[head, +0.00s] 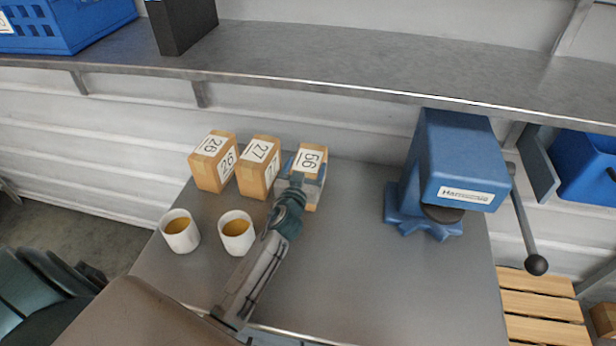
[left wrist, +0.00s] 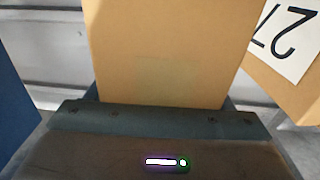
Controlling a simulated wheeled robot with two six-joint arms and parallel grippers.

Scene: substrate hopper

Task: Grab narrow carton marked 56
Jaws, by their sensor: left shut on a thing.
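The narrow carton marked 56 (head: 311,159) stands at the back of the grey table, the rightmost of a row of tan cartons. My left gripper (head: 301,179) reaches it from the front and is shut on it, with fingers at its sides. In the left wrist view the carton's plain tan face (left wrist: 175,50) fills the middle, right in front of the gripper (left wrist: 165,110). The arm and gripper hide much of the carton's lower front in the head view. Whether its base touches the table is unclear. My right gripper is not in view.
Cartons marked 27 (head: 259,167) and 26 (head: 213,160) stand close on the left. Two white cups (head: 180,231) (head: 237,233) with tan contents stand in front of them. A blue hopper machine (head: 455,165) with a lever stands right. A metal shelf (head: 330,62) runs above the back.

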